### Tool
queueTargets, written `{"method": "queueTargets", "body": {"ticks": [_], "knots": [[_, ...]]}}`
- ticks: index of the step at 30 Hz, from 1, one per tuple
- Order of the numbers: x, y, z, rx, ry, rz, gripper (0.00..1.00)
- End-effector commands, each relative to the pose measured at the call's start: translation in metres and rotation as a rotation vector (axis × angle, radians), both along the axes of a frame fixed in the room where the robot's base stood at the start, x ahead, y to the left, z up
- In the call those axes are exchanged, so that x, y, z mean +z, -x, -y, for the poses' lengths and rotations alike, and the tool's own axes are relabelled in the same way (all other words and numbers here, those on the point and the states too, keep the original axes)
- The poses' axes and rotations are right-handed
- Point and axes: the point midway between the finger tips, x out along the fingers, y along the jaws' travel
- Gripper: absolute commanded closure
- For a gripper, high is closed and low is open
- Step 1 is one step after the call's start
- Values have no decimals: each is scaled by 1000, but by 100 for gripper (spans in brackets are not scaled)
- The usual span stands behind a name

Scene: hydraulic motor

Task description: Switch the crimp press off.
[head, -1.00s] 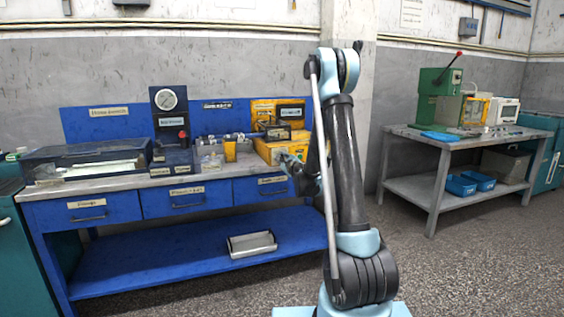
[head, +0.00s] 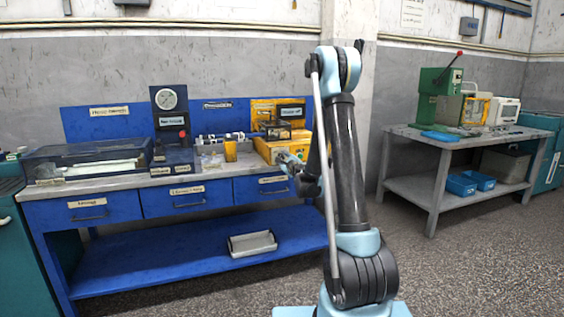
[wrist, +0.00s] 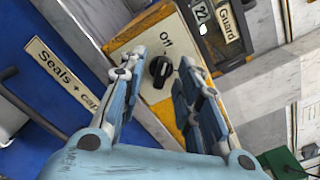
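The yellow crimp press (head: 276,151) stands at the right end of the blue workbench, partly behind my arm. In the wrist view its worn yellow-edged front panel (wrist: 125,42) carries a black rotary knob (wrist: 160,71). Which way the knob points is hard to tell. My gripper (wrist: 162,62) is open, its two blue fingers on either side of the knob with gaps to it; contact is not visible. In the head view my gripper (head: 290,162) is small, just in front of the press.
A "Guard" label (wrist: 228,18) and a dark window sit beside the panel. The bench drawer labelled "Seals" (wrist: 60,72) has a bar handle. A gauge stand (head: 170,115) and a clear-lidded case (head: 85,160) share the bench. A grey table (head: 470,140) stands to the right.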

Motion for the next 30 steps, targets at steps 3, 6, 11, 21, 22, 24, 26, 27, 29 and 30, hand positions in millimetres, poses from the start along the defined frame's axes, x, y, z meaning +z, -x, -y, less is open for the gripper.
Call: {"method": "queueTargets", "body": {"ticks": [3, 6, 11, 21, 22, 24, 26, 27, 29, 30], "knots": [[0, 18, 6, -1, 0, -1, 69], [0, 37, 13, -1, 0, -1, 69], [-1, 66, 22, 0, -1, -2, 69], [-1, 101, 33, 1, 1, -2, 69], [-1, 102, 33, 1, 0, -1, 69], [-1, 104, 33, 1, 0, -1, 69], [-1, 104, 33, 1, 0, -1, 69], [-1, 104, 33, 1, 0, -1, 69], [-1, 104, 33, 1, 0, -1, 69], [-1, 104, 33, 1, 0, -1, 69]]}}
